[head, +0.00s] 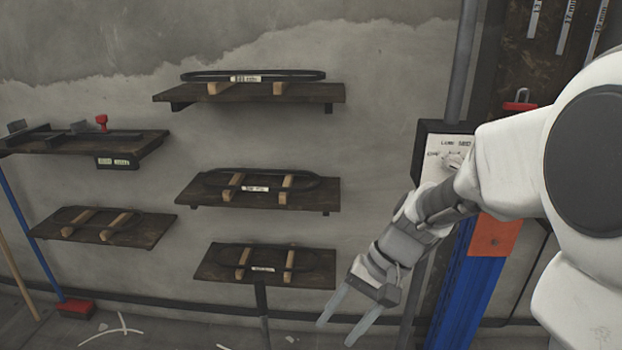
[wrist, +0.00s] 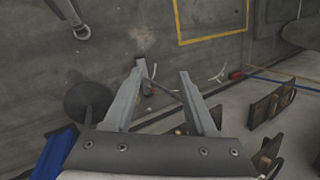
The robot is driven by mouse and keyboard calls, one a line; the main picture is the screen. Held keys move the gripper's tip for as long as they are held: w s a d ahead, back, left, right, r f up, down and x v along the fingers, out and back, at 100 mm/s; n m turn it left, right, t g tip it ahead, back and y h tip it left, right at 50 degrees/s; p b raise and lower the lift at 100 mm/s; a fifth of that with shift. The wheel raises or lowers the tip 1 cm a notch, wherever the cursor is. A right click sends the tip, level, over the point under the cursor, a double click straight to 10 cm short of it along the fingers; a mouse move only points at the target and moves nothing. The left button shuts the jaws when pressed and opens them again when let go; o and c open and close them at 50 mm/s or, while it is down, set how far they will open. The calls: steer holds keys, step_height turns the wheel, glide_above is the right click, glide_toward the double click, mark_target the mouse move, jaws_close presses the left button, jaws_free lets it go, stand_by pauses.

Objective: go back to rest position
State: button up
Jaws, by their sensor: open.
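My gripper (head: 337,323) is at the lower right of centre in the head view, at the end of my white arm, pointing down and to the left. Its two fingers are apart and nothing is between them. In the wrist view my gripper (wrist: 158,72) is also open and empty, with the grey floor beyond it.
Wall shelves (head: 330,92) hold dark oval loops on wooden blocks. A left shelf (head: 150,140) bears a red-knobbed tool (head: 101,122). A control box (head: 435,150) with a dial is behind my arm. A yellow floor outline (wrist: 213,38) shows in the wrist view.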

steer(key=s+d+r+n+t+h, duration=0.4)
steer(key=s+d+r+t+h, duration=0.25)
steer(key=s+d+r, duration=0.4)
step_height(320, 180, up, 26)
steer(key=a+p, duration=0.1)
steer(key=p, duration=2.4)
steer(key=shift+a+y, duration=0.3)
steer(key=shift+y, duration=0.15)
steer(key=shift+w+f+t, duration=0.1)
steer(key=shift+t, duration=0.15)
